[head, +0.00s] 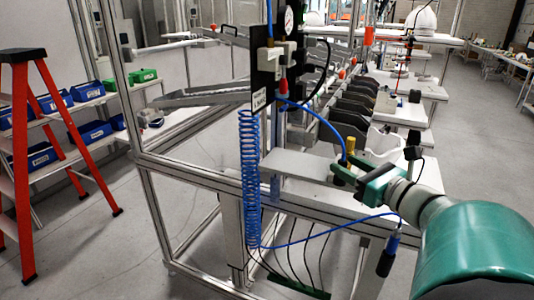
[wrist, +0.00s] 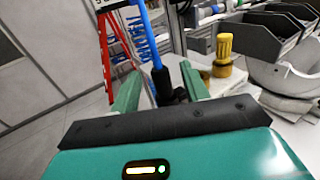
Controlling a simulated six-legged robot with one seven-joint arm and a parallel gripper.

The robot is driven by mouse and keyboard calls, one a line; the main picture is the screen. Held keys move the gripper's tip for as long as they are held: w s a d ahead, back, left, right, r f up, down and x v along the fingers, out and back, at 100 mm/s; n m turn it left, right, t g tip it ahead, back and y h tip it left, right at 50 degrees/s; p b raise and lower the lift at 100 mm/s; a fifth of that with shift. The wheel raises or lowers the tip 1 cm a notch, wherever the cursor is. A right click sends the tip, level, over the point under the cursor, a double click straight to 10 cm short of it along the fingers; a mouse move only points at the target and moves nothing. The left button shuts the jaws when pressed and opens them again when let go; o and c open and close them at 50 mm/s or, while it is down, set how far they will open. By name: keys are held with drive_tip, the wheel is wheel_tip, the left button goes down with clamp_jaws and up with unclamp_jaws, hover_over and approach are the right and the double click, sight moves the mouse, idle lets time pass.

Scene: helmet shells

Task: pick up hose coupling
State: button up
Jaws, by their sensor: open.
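The hose coupling is a dark cylinder at the end of a blue hose (head: 325,119). It shows in the wrist view (wrist: 162,82) between my gripper's two green fingers, above a pale surface. In the head view its dark end (head: 344,162) is small and partly merged with my gripper (head: 352,178). My gripper is open, with a finger to each side of the coupling; I cannot tell whether either touches it. The hose also shows in the wrist view (wrist: 148,35), running up from the coupling.
A yellow knobbed fitting (wrist: 224,50) stands close to the right finger. Grey bins (wrist: 262,38) and a white shell (wrist: 285,78) lie beyond. A coiled blue hose (head: 250,180) hangs at the frame. A red ladder (head: 22,170) stands left.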

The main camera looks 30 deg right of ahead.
sight(346, 166)
drive_tip(key=w, duration=0.4)
drive_tip(key=shift+a+f, duration=0.15)
drive_tip(key=shift+a, duration=0.1)
clamp_jaws()
